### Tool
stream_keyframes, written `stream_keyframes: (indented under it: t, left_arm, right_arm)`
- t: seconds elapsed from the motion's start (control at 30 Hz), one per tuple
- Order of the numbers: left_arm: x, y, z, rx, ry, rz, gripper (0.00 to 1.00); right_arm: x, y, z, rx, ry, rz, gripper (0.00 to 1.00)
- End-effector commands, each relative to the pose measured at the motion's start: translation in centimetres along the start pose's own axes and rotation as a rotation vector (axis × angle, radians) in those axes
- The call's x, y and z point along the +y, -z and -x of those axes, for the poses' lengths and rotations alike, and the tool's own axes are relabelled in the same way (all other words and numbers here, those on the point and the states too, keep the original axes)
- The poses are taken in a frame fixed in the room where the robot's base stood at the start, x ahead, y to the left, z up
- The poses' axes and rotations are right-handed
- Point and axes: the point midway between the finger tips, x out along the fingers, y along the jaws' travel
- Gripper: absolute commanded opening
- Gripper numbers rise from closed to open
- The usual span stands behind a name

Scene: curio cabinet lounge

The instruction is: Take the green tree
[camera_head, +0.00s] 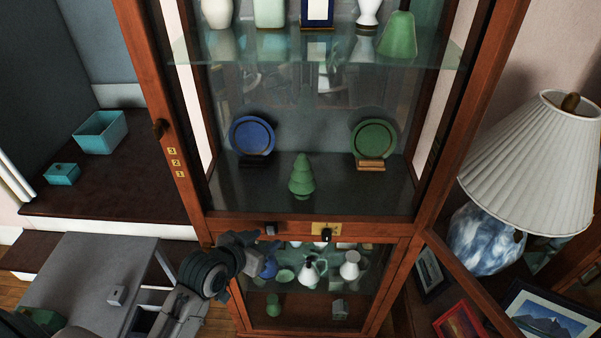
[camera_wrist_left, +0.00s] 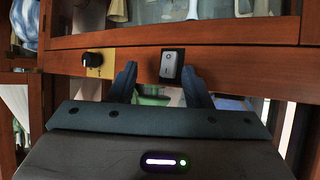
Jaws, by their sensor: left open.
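The green tree (camera_head: 301,178), a small tiered figure, stands upright on the bottom shelf of the upper compartment of the wooden cabinet (camera_head: 440,190). It appears to be behind a glass pane. A blue plate and a green plate stand behind it on either side. My left gripper (camera_head: 258,252) is open and empty, low in front of the cabinet rail, below and left of the tree. In the left wrist view, my left gripper's fingertips (camera_wrist_left: 159,72) are before a rocker switch (camera_wrist_left: 171,65). The tree is not seen there. My right gripper is not in view.
A black knob on a brass plate (camera_head: 326,231) sits right of the switch. A lower glazed compartment holds jugs (camera_head: 312,270). A lamp (camera_head: 535,165) and framed pictures (camera_head: 550,318) stand on the right. Turquoise boxes (camera_head: 100,131) are on the left.

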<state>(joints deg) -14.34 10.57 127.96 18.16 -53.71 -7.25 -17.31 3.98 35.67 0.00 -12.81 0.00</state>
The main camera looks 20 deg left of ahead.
Motion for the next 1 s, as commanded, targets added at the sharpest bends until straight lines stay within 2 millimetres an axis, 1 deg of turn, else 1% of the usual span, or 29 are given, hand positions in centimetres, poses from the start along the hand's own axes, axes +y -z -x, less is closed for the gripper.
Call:
stream_keyframes:
  t: [0.03,0.07,0.1,0.2,0.3,0.4,0.47,0.6,0.7,0.8,0.9,1.0]
  left_arm:
    - [0.4,2.7,1.4,0.046,-0.013,-0.015,0.45]
    - [0.6,4.1,1.6,0.082,-0.021,-0.022,0.45]
    - [0.6,6.0,1.6,0.139,-0.032,-0.027,0.45]
    - [0.2,9.5,1.1,0.261,-0.049,-0.03,0.45]
    - [-0.2,12.7,1.0,0.367,-0.061,-0.029,0.45]
    - [-0.5,15.0,1.1,0.443,-0.067,-0.028,0.45]
    - [-0.6,16.0,0.8,0.47,-0.069,-0.025,0.45]
    - [-0.5,17.4,-0.9,0.484,-0.071,-0.02,0.45]
    - [-0.3,18.1,-2.3,0.482,-0.071,-0.021,0.45]
    - [-0.2,18.5,-3.3,0.481,-0.071,-0.023,0.45]
    - [-0.2,18.7,-3.8,0.481,-0.071,-0.023,0.45]
    - [0.0,19.3,-4.6,0.48,-0.07,-0.022,0.45]
  right_arm:
    - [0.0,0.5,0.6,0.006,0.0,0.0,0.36]
    - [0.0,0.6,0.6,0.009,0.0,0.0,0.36]
    - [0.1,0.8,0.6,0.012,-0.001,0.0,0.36]
    - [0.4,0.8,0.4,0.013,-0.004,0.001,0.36]
    - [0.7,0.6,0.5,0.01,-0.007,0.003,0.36]
    - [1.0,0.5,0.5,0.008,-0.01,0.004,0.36]
    - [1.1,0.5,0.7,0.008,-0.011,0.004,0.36]
    - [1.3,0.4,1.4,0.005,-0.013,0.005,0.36]
    - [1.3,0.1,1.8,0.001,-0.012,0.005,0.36]
    - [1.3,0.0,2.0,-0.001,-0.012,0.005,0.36]
    - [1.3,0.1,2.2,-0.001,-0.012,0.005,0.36]
    - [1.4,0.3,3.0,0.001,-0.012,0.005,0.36]
